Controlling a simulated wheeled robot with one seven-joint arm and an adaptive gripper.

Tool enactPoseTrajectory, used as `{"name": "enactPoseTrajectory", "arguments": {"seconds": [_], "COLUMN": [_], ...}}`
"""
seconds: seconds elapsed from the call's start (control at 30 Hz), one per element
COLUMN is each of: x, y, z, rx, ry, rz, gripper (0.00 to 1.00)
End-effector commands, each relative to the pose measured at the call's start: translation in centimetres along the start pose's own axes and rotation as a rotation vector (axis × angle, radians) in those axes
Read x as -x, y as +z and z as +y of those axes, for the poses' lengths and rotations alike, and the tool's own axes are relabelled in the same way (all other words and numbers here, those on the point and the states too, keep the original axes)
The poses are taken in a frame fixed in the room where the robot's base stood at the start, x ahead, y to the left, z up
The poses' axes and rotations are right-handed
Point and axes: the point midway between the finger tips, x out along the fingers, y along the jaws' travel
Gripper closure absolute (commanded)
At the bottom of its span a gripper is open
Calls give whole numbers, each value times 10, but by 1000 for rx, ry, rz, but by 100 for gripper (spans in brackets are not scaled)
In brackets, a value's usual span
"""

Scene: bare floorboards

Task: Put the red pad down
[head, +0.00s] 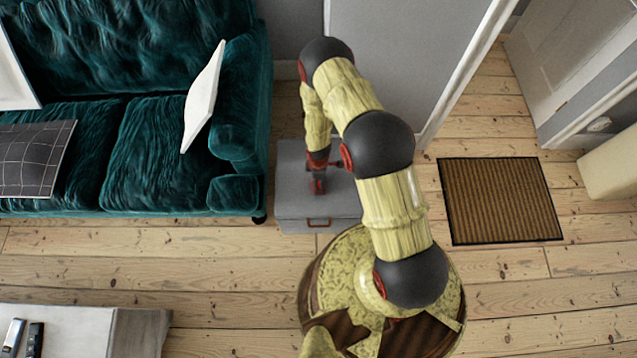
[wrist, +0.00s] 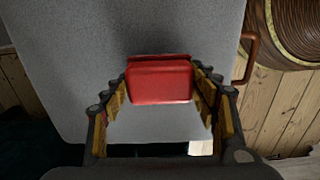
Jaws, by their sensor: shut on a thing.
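The red pad (wrist: 160,82) shows in the wrist view as a small red block between the two fingers of my gripper (wrist: 160,88). The fingers are shut on its left and right sides. Behind it lies the grey top of a small cabinet (wrist: 85,45). I cannot tell whether the pad touches that top. In the head view my gripper (head: 318,185) is over the grey cabinet (head: 292,212), pointing down. A small red shape shows at the fingers there, too small to make out well.
A dark green sofa (head: 110,60) with cushions stands left of the cabinet. A brown doormat (head: 500,200) lies on the floorboards to the right. A low grey table (head: 140,330) with remote-like items is at lower left. Bare floor (head: 170,240) lies between sofa and table.

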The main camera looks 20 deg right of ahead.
Motion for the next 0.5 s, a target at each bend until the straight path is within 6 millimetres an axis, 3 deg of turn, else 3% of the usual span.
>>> {"name": "enactPoseTrajectory", "arguments": {"seconds": [0.03, 0.1, 0.47, 0.5], "x": [-12, -15, -17, -18], "y": [0, 0, 0, 0], "z": [0, 0, 0, 0], "rx": [1, 1, 1, 1], "ry": [0, 1, 0, 0], "rz": [0, 0, 0, 0], "gripper": [64, 64, 64, 40]}}
